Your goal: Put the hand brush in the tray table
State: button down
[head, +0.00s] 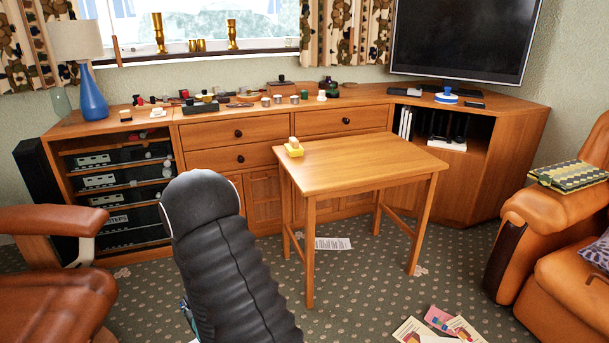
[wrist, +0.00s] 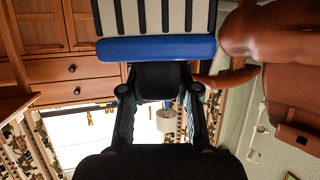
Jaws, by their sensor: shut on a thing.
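The tray table (head: 365,165) is a small wooden table with a flat top and four straight legs, standing in the middle of the head view. In the wrist view, my gripper (wrist: 160,88) is shut on the hand brush (wrist: 157,48). The brush shows a blue edge and a cream part with dark stripes, reaching past the top of the picture. A dark part sits between the fingers. In the head view my black arm hides most of the gripper and brush, at the bottom left of the tray table. The held brush is apart from the table.
A yellow item with a tan block (head: 294,149) stands on the tray table's back left corner; the rest of its top is clear. A cluttered wooden cabinet (head: 225,133) is behind. Leather chairs (head: 50,280) (head: 565,215) flank both sides. Papers (head: 440,328) lie on the carpet.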

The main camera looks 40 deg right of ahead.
aim_at(397, 155)
jog(key=z, duration=0.5)
jog(key=k, duration=0.55)
jog(key=z, duration=1.15)
jog(key=i, duration=0.6)
jog(key=z, duration=0.8)
jog(key=i, duration=0.75)
jog(key=u, duration=0.05)
